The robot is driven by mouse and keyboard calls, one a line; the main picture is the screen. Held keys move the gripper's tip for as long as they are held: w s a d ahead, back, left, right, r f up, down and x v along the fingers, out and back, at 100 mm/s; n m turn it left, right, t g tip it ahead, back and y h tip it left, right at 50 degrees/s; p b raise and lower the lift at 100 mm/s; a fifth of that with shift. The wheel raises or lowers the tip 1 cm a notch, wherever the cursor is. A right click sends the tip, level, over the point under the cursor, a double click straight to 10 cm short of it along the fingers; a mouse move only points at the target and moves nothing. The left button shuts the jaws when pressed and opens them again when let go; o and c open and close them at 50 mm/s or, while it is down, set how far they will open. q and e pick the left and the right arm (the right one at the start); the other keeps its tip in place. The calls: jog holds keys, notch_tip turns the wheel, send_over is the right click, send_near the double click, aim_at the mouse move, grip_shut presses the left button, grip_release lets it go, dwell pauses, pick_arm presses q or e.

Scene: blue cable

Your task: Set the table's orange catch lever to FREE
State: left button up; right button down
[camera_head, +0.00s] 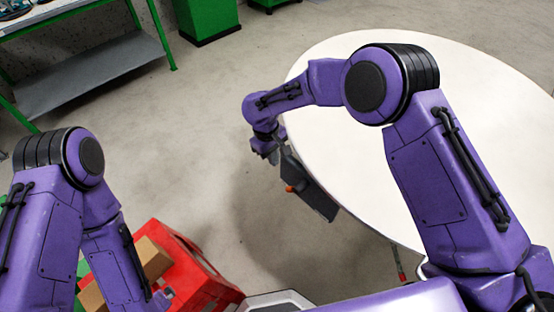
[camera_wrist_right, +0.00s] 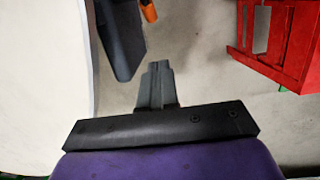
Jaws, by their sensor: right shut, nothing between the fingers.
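The round white table (camera_head: 470,90) has a dark grey plate (camera_head: 318,198) at its near left edge. A small orange lever (camera_head: 291,189) shows on the plate's left side. In the right wrist view, the plate (camera_wrist_right: 122,40) hangs beside the table rim and the orange lever (camera_wrist_right: 149,11) is cut off by the top border. No FREE marking is readable. My right gripper (camera_head: 269,154) is beside the table edge, beyond the lever in the head view. Its fingers (camera_wrist_right: 157,68) are shut and empty, apart from the lever. My left gripper is not in view.
A red crate (camera_head: 205,283) with cardboard boxes (camera_head: 150,257) stands on the floor at the lower left. It also shows in the right wrist view (camera_wrist_right: 300,50). A green-framed shelf (camera_head: 90,75) and a green bin (camera_head: 207,18) are at the back. Floor left of the table is clear.

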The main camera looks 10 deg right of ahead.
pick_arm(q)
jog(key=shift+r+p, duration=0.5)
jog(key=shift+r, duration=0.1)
pick_arm(e)
send_over(287, 188)
jog(key=w+a, duration=0.3)
notch_tip(287, 188, down, 7)
pick_arm(q)
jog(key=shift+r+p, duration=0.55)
jog(key=shift+p, duration=0.05)
pick_arm(e)
jog(key=shift+s+d+f, duration=1.1)
jog(key=shift+s+d, duration=0.05)
jog(key=shift+d, duration=0.05)
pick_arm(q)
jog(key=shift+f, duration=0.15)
pick_arm(e)
jog(key=shift+f, duration=0.1)
